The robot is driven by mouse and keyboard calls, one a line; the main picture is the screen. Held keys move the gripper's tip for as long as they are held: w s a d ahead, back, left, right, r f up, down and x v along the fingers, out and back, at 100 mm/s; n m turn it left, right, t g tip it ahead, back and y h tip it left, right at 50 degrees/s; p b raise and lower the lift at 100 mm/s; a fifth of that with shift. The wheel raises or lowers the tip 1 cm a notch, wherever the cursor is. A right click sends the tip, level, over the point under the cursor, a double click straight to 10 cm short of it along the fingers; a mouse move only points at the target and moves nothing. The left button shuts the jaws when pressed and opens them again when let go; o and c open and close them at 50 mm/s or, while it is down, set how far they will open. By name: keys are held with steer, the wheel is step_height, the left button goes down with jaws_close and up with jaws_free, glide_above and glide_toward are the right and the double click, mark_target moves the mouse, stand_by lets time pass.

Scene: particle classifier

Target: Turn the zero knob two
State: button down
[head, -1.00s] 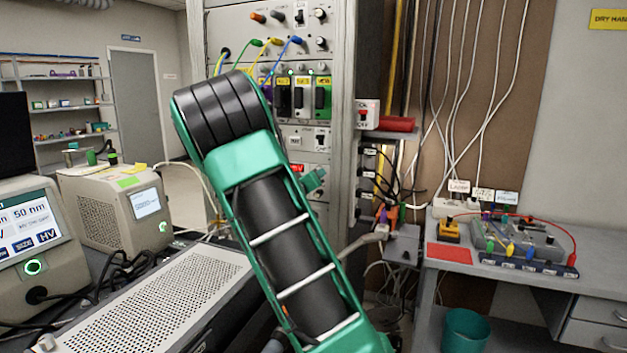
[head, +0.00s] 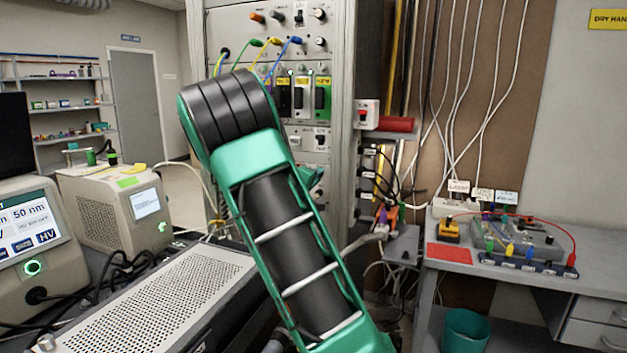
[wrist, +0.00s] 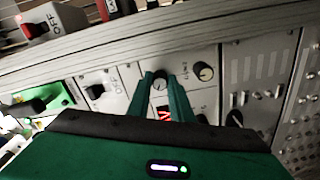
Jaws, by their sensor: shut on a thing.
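In the wrist view, the two green fingers of my gripper (wrist: 161,98) reach a grey panel and sit on either side of a small round knob (wrist: 160,80) with a pale face. They are shut on this knob. A second round knob (wrist: 204,71), dark with a pale face, is just to its right, apart from the fingers. The small label between the two knobs is too blurred to read surely. A red lit display (wrist: 164,113) shows partly between the fingers. In the head view my arm hides the gripper and the knob.
A black switch (wrist: 95,91) is on the panel to the left, and a dark knob (wrist: 236,118) to the right. In the head view, a tall instrument rack (head: 345,80) stands behind my arm. A perforated grey box (head: 165,300) is at lower left, and a bench (head: 590,262) at right.

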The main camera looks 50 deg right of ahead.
steer(key=shift+w+a+f+t, duration=0.15)
steer(key=shift+w+a+t, duration=0.2)
steer(key=shift+w, duration=0.1)
steer(key=c, duration=1.9)
jaws_free()
steer(key=shift+o, duration=0.2)
steer(key=shift+s+d, duration=0.15)
steer(key=shift+s, duration=0.15)
steer(key=v, duration=1)
steer(key=shift+a, duration=0.4)
